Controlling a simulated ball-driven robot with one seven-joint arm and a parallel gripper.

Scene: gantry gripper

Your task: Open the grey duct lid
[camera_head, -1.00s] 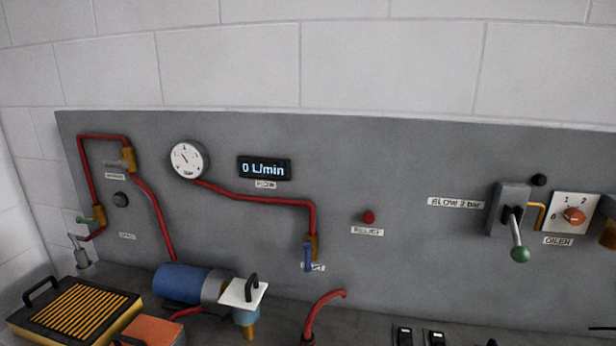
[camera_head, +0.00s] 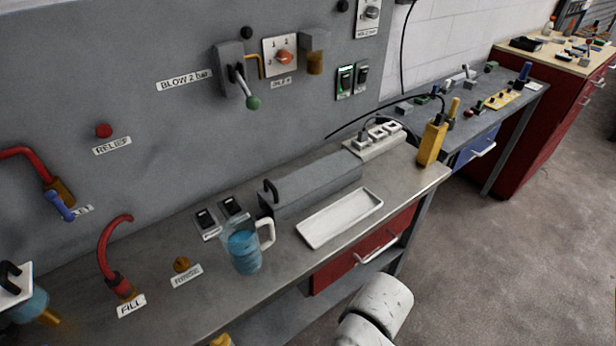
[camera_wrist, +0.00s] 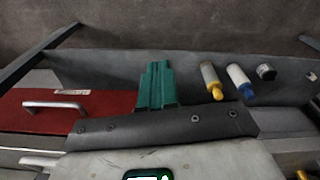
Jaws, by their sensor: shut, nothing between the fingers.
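In the head view the grey duct lid (camera_head: 318,183) lies as a long, low grey cover on the bench against the panel, with a black handle (camera_head: 270,190) at its left end. It looks shut. The wrist view does not show the lid clearly. There my gripper (camera_wrist: 157,66) shows two teal fingers together and empty, pointing over the bench's front side and floor. The gripper is outside the head view, where only a white part of my arm shows at the bottom, in front of the bench.
A white tray (camera_head: 341,217) lies right in front of the duct. A jug of blue liquid (camera_head: 244,251) stands by its left end. A power strip (camera_head: 374,141) and yellow device (camera_head: 432,143) are to the right. A red drawer (camera_wrist: 55,108) and small bottles (camera_wrist: 212,82) show in the wrist view.

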